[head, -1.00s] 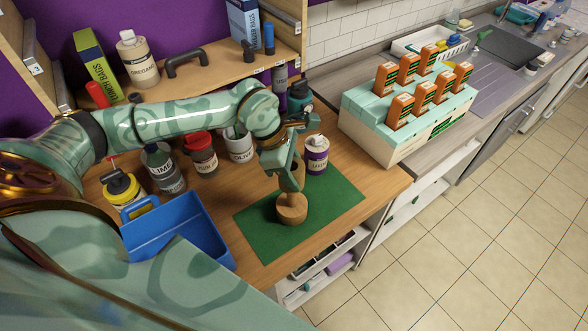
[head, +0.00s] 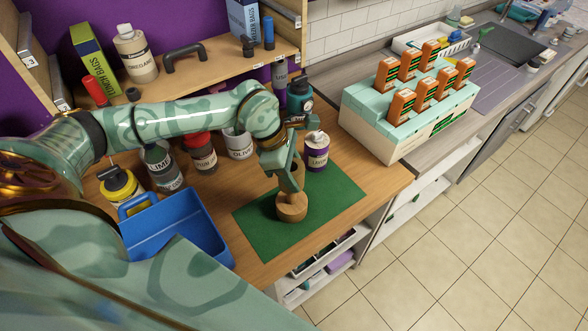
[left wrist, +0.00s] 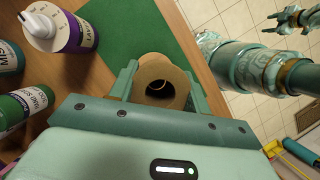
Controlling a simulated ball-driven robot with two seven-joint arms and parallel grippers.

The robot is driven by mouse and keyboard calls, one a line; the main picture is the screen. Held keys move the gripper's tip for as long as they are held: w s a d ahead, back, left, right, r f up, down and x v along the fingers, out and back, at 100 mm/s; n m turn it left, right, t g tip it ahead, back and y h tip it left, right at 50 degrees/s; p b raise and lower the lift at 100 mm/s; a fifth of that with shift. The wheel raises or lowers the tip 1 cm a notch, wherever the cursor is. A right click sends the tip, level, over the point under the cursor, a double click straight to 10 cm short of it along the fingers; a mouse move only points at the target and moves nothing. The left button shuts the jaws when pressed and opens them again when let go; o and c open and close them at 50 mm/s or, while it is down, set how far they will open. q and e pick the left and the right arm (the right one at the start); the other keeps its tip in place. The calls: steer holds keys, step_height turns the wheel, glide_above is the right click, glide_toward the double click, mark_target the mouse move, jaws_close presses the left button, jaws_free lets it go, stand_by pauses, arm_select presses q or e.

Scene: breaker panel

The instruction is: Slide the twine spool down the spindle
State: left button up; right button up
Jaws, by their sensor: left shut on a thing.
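My left gripper (head: 288,178) points down over the green mat and is shut on the tan twine spool (head: 297,176). In the left wrist view the spool (left wrist: 160,70) sits between the two fingers, and its open hole faces the camera. A round wooden piece (head: 292,209), which looks like the spindle's base, stands on the mat directly below the gripper. The spindle's rod is hidden, and I cannot tell how far the spool is around it. My right gripper (left wrist: 292,19) shows small at the top right of the left wrist view; its jaw opening is unclear.
The green mat (head: 335,192) lies near the counter's front edge. A purple-labelled bottle (head: 316,152) stands close behind the gripper. A blue bin (head: 178,230) is at left, with several jars and bottles behind it. A teal-topped box with orange breakers (head: 375,125) stands at right.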

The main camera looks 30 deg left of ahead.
mark_target(294, 201)
arm_select(q)
steer(key=shift+f+b, duration=2.45)
steer(key=shift+f, duration=1.2)
steer(key=o, duration=1.1)
steer(key=v, duration=1.6)
steer(key=shift+a+r+p, duration=0.1)
steer(key=shift+r+p, duration=0.15)
steer(key=shift+p, duration=0.05)
steer(key=shift+f, duration=0.1)
